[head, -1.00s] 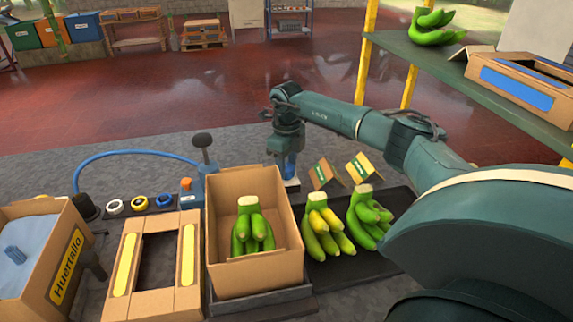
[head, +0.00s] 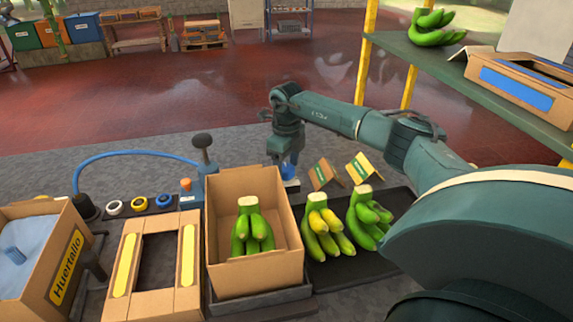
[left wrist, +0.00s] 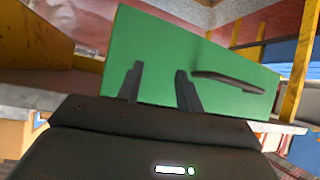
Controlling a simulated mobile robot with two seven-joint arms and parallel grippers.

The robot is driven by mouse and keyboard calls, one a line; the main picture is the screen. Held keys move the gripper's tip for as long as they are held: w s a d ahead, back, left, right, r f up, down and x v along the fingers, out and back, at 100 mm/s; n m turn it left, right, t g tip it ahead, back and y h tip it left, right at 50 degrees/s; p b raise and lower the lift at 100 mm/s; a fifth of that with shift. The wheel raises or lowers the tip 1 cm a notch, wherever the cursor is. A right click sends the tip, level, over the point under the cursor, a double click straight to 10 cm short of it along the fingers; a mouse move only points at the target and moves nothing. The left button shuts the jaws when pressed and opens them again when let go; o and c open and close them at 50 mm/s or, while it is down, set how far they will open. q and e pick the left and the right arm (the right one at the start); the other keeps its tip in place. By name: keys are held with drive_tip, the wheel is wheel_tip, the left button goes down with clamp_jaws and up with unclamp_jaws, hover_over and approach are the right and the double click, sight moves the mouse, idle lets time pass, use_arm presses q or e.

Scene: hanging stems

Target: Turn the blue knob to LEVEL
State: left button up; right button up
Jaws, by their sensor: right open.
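A small blue part (head: 289,168), apparently the blue knob, shows just behind the cardboard box, above a pale base (head: 291,184). My right gripper (head: 287,157) points down right at it, open; its fingers are too small to make out, so I cannot tell whether they touch the blue part. No LEVEL mark can be read there. My left gripper is out of the head view. In the left wrist view its two dark fingers (left wrist: 160,88) stand apart with nothing visible between them, in front of a green panel (left wrist: 225,75) with a dark handle.
The open box (head: 222,185) with green bananas stands in front of the knob. More bananas (head: 366,220) lie to its right, by two small tent cards (head: 322,174). A black-topped lever (head: 203,142) and blue hose (head: 130,153) are left. A shelf (head: 470,86) is at right.

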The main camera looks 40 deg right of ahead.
sight(287, 167)
wheel_tip(287, 167, up, 13)
drive_tip(key=b, duration=0.1)
idle(0.3)
idle(0.5)
